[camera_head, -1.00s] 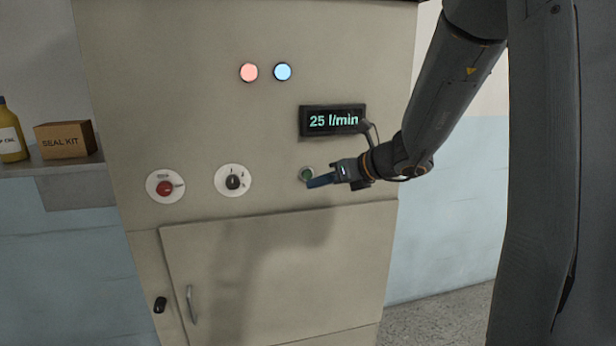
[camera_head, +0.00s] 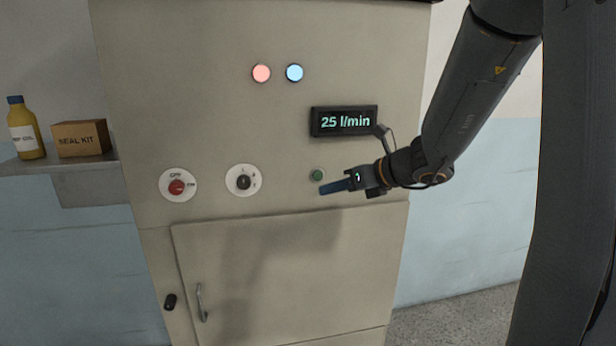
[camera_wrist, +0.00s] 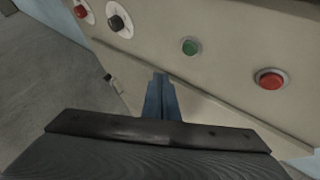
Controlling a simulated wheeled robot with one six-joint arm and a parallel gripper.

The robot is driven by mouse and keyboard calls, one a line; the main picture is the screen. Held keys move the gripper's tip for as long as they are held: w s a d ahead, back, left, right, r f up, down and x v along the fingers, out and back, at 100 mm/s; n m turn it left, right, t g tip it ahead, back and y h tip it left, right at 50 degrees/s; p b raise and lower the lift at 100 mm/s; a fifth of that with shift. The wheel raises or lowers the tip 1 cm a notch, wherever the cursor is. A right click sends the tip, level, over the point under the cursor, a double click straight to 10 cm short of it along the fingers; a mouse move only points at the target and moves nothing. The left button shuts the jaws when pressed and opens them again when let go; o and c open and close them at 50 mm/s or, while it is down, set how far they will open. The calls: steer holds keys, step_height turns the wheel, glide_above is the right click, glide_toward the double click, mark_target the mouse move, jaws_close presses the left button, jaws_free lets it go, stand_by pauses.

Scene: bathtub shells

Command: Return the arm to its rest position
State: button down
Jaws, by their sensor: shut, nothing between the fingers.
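My gripper (camera_head: 324,188) is shut and empty, its blue fingers pointing left in front of the cabinet, a little below and right of the green button (camera_head: 317,175). In the wrist view the closed blue fingertips (camera_wrist: 160,82) show apart from the green button (camera_wrist: 189,46), which sits beyond them. My arm reaches in from the upper right of the head view, bent at the elbow.
The beige cabinet (camera_head: 210,120) carries a display (camera_head: 344,121) reading 25 l/min, a red rotary switch (camera_head: 177,187), a black knob (camera_head: 243,182), and pink and blue lamps. A red button (camera_wrist: 270,78) shows in the wrist view. A shelf (camera_head: 85,167) holds a bottle (camera_head: 26,130) and a seal kit box (camera_head: 80,138).

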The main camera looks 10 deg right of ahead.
steer(key=s+a+f+n+g+h+b, duration=0.1)
steer(key=s+a+f+n+g, duration=0.2)
steer(key=s+f+n, duration=0.35)
steer(key=s+a+f+n+g+h, duration=0.1)
steer(key=s+a+f+n+g, duration=0.15)
steer(key=s+f+n, duration=0.35)
steer(key=s+d+f+n+g+h, duration=0.1)
steer(key=s+d+f+n+h, duration=0.1)
steer(key=s+n, duration=0.3)
steer(key=s+d+f+n+g+h+b, duration=0.1)
steer(key=s+n, duration=0.4)
steer(key=n, duration=0.8)
step_height(320, 180, down, 3)
steer(key=d+h, duration=0.1)
steer(key=h, duration=0.1)
steer(key=shift+s+d+r+g+h, duration=0.15)
steer(key=shift+d+g+h, duration=0.15)
steer(key=shift+g, duration=0.05)
